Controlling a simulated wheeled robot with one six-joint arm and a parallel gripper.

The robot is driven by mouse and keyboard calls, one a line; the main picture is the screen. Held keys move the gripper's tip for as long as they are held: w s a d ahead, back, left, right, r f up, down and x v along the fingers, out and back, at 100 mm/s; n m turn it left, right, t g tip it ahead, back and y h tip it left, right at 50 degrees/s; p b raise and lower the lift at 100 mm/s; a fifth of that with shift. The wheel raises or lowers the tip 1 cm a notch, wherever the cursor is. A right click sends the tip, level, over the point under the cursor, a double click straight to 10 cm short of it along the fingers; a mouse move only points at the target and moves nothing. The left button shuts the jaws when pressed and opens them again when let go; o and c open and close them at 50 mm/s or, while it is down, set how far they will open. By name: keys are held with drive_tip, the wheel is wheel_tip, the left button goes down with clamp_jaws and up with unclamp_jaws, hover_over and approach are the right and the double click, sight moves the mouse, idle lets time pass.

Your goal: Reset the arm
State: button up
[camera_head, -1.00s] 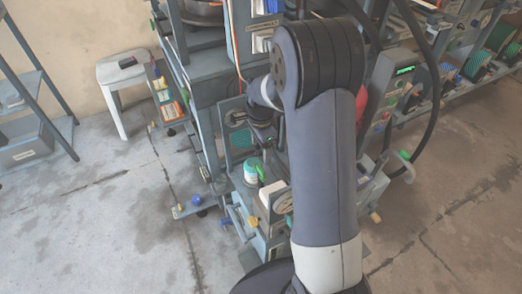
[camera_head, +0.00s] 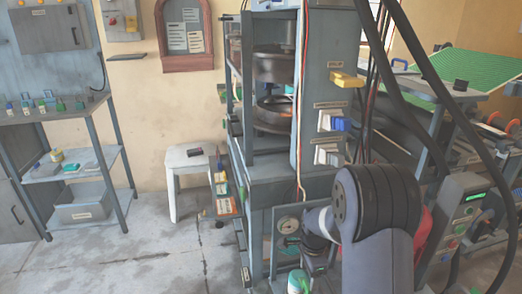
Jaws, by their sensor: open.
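My gripper (camera_head: 316,262) hangs in front of the lower part of the plate press (camera_head: 262,165), just right of a round gauge (camera_head: 289,224). It is small and dark here, with its jaws apart and nothing seen between them. My grey arm bends at a dark ribbed joint at the lower right and hides part of the press behind it. A white and teal pot (camera_head: 298,282) stands below and left of the gripper, cut off by the bottom edge.
A white stool (camera_head: 190,160) stands left of the press. A shelf rack (camera_head: 95,150) is at the far left. A control box with a green display (camera_head: 468,205) is at the right. Dark hoses (camera_head: 440,90) cross the right side. Floor is clear between rack and stool.

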sight(307, 284)
wheel_tip(307, 284, down, 6)
drive_tip(key=shift+r+b, duration=0.25)
drive_tip(key=shift+b, duration=0.35)
drive_tip(key=shift+r, duration=0.1)
drive_tip(key=shift+n, duration=0.3)
drive_tip(key=shift+r, duration=0.15)
